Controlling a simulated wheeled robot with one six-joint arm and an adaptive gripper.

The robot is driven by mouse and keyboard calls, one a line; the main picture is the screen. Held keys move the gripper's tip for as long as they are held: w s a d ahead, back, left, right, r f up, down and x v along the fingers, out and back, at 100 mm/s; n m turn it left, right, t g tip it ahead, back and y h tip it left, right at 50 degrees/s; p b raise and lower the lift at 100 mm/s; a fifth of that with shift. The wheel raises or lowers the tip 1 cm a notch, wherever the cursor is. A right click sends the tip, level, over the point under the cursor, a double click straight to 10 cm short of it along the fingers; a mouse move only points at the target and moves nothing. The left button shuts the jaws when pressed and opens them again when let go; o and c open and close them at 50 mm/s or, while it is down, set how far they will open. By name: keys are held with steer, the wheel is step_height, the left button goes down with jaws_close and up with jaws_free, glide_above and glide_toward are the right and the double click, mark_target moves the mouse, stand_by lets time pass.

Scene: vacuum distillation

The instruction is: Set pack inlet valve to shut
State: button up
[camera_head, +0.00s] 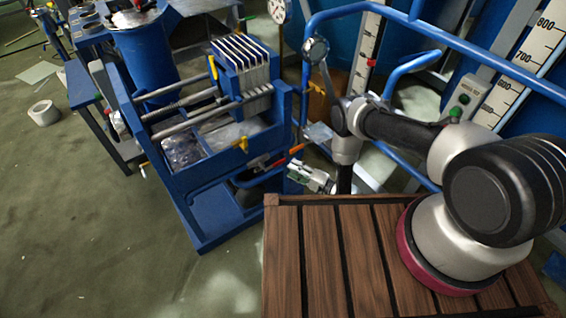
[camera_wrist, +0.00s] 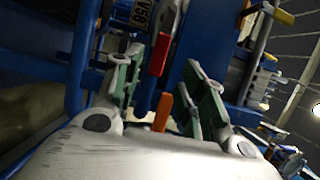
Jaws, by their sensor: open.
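My gripper (camera_head: 308,177) is at the right side of a blue filter-press-like frame (camera_head: 200,185) in the head view. In the wrist view my gripper (camera_wrist: 161,75) is open, with green-padded fingers spread apart and nothing held. A red handle (camera_wrist: 158,55) and an orange handle (camera_wrist: 163,112) show between the fingers; contact cannot be told. In the head view a red handle (camera_head: 275,163) and an orange handle (camera_head: 296,149) sit on the frame's right side, just left of and above my gripper. I cannot tell which handle belongs to the pack inlet valve. A partly cut-off label (camera_wrist: 140,14) is above them.
Blue rails (camera_head: 440,30) and scaled gauges (camera_head: 530,55) stand at the right behind my arm. A white roll (camera_head: 44,113) lies on the floor at left. The floor at front left is clear.

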mark_target(281, 163)
steer(key=x, duration=0.7)
steer(key=shift+w+a, duration=0.2)
steer(key=shift+a, duration=0.05)
jaws_close()
